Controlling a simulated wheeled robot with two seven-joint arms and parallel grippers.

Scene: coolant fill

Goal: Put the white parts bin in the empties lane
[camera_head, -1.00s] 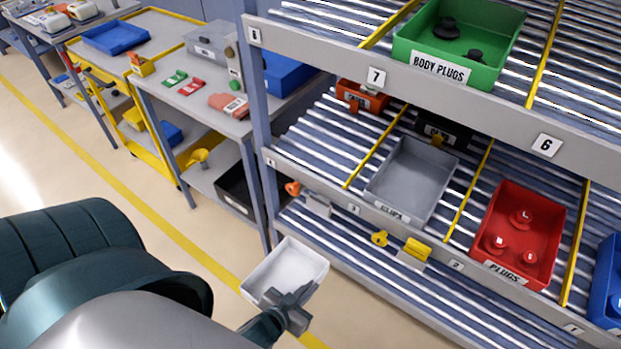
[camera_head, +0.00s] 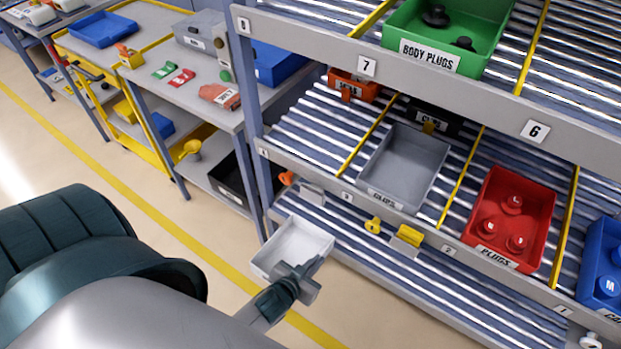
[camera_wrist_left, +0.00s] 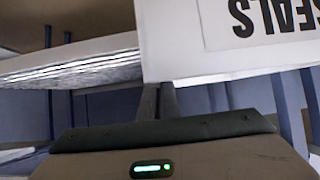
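The white parts bin (camera_head: 291,243) hangs in the air at the near left corner of the rack, overlapping the bottom roller level (camera_head: 345,240) in the head view. My left gripper (camera_head: 296,280) is shut on its near wall. In the left wrist view the bin's white wall (camera_wrist_left: 175,45) fills the top right, with an upside-down SEALS label. The bin looks empty inside. No sign naming an empties lane is readable. The bottom level is bare rollers where visible. My right gripper is not in view.
Above the bottom level, a middle level holds a grey bin (camera_head: 403,168) and a red PLUGS bin (camera_head: 512,215). Yellow parts (camera_head: 406,240) hang at its front edge. A rack post (camera_head: 250,130) stands close behind the white bin. A grey workbench (camera_head: 190,95) stands to the left.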

